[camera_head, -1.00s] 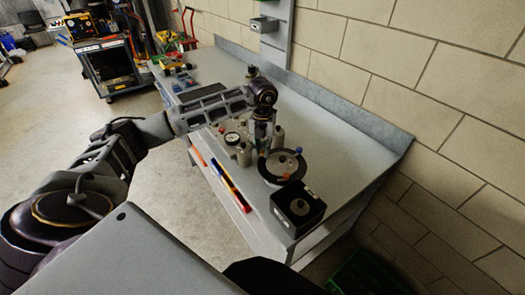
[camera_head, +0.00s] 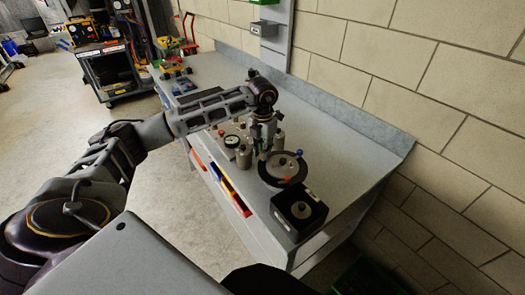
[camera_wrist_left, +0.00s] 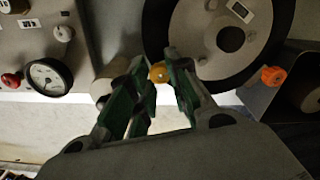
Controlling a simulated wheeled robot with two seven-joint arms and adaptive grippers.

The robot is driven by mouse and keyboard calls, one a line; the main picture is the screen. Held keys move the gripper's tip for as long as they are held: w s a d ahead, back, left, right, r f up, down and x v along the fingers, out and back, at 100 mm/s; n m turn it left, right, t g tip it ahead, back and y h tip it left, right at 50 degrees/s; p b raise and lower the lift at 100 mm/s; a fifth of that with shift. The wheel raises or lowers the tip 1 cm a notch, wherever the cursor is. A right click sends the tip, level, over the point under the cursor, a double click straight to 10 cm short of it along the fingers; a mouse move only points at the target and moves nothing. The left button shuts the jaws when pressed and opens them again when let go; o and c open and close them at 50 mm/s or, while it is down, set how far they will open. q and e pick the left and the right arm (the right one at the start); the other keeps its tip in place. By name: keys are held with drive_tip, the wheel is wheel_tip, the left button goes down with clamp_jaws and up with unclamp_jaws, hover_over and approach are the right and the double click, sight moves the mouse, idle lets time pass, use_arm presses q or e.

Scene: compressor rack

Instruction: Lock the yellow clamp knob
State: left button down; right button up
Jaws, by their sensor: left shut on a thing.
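The yellow clamp knob (camera_wrist_left: 157,73) shows in the left wrist view, small and round, at the near edge of a dark round plate with a grey disc (camera_wrist_left: 228,38). My left gripper (camera_wrist_left: 166,73) has its green-lined fingers shut on the knob, one on each side. In the head view my left gripper (camera_head: 262,152) points down beside the disc (camera_head: 283,167) on the bench, and the knob is hidden there. My right gripper is not in view.
An orange knob (camera_wrist_left: 273,76) sits right of the disc. A dark box (camera_head: 299,211) stands at the bench's near end. A pressure gauge (camera_head: 231,141) and cylinders stand left of the gripper. A block wall (camera_head: 430,110) runs behind the grey bench (camera_head: 345,125).

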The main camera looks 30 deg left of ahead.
use_arm(q)
drive_tip(key=c, duration=1.3)
unclamp_jaws()
wheel_tip(320, 180, up, 12)
drive_tip(key=shift+r, duration=0.1)
idle(0.3)
